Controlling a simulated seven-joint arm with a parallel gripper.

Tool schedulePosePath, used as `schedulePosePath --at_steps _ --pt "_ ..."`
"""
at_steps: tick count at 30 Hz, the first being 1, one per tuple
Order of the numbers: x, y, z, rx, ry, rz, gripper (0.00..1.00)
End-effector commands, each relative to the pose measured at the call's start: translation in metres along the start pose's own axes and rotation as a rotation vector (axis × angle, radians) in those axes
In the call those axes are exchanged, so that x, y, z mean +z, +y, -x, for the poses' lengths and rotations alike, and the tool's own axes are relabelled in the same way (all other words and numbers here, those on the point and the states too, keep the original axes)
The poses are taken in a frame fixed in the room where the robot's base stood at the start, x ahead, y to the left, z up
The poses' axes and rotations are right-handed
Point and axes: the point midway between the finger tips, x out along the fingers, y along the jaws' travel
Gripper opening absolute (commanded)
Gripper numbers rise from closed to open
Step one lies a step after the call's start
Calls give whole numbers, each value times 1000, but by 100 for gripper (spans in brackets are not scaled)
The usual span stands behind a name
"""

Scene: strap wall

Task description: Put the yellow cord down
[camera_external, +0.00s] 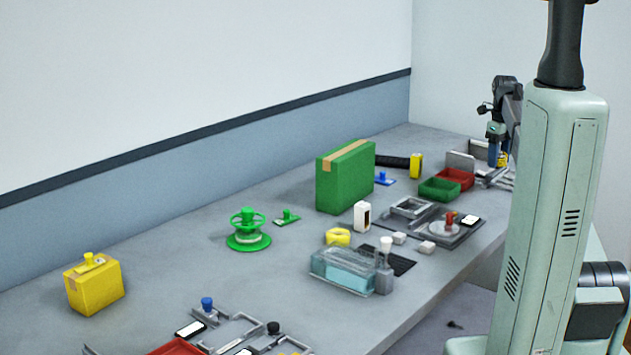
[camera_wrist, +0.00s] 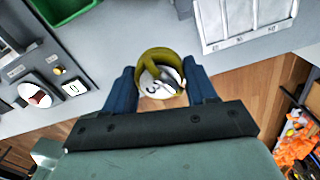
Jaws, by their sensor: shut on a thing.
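The yellow cord (camera_wrist: 152,56) is a coiled loop with a white numbered face, seen between my blue fingers in the wrist view. My gripper (camera_wrist: 162,90) is shut on it, with one finger on each side. In the external view my gripper (camera_external: 497,155) is at the far right end of the bench, and a bit of the yellow cord (camera_external: 503,160) shows beside the fingers. Whether the cord touches anything below it cannot be told.
A pale slotted rack (camera_wrist: 245,22) lies close by in the wrist view, with wooden floor (camera_wrist: 245,72) beyond the bench edge. Red (camera_external: 455,179) and green (camera_external: 439,190) bins stand near my gripper. A green box (camera_external: 345,178) stands farther left.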

Motion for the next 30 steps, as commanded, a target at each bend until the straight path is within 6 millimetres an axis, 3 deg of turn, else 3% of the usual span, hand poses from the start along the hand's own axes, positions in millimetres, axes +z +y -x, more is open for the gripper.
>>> schedulePosePath --at_steps 9,21,30 --pt "-1 1 -48 1 1 0 26" --pt "0 0 -86 1 1 0 26" --pt "0 0 -93 0 0 0 26"
